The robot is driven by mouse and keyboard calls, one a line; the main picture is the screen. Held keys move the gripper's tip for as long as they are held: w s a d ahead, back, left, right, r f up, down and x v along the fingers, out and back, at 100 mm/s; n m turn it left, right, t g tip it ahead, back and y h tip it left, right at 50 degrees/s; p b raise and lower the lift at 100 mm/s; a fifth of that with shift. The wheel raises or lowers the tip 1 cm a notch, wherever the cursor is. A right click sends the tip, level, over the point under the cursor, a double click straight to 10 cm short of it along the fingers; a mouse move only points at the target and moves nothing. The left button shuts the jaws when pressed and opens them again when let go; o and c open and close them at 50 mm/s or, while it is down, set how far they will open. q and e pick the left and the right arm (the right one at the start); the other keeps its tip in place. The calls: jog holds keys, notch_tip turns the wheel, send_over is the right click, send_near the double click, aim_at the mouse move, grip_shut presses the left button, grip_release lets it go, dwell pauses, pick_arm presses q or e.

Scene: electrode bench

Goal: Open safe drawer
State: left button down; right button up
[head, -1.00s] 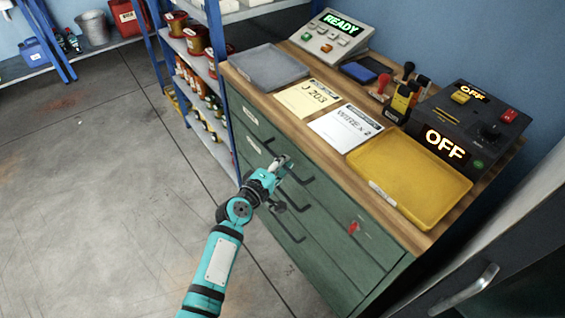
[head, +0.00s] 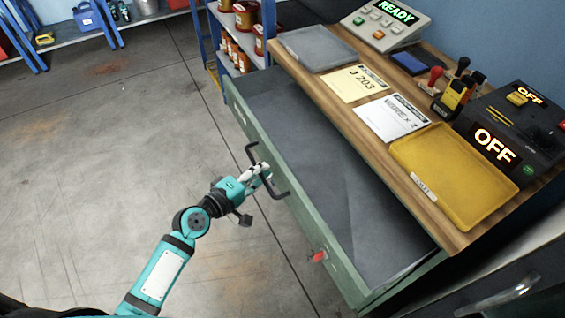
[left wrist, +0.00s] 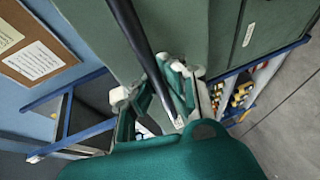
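The wide green drawer (head: 345,262) of the bench cabinet stands pulled out, and its dark grey inside (head: 330,170) shows empty in the visible part. A red key-like piece (head: 319,256) sits on its front. My left gripper (head: 262,170) is at the dark bar handle (head: 282,193) on the drawer front. In the left wrist view the handle bar (left wrist: 140,40) runs between the fingers of the left gripper (left wrist: 150,85), which is closed around it. My right gripper is in neither view.
The bench top holds a grey tray (head: 316,48), a yellow tray (head: 408,153), paper cards, stamps, a READY panel (head: 381,24) and an OFF device (head: 520,130). A blue shelf rack (head: 271,30) stands at the drawer's far end. The floor at left is clear.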

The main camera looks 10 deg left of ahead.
pick_arm(q)
jog(key=shift+s+a, duration=0.8)
jog(key=shift+a, duration=0.35)
jog(key=shift+r, duration=0.1)
jog(key=c, duration=1.5)
grip_release()
jog(key=shift+o, duration=0.6)
jog(key=v, duration=1.2)
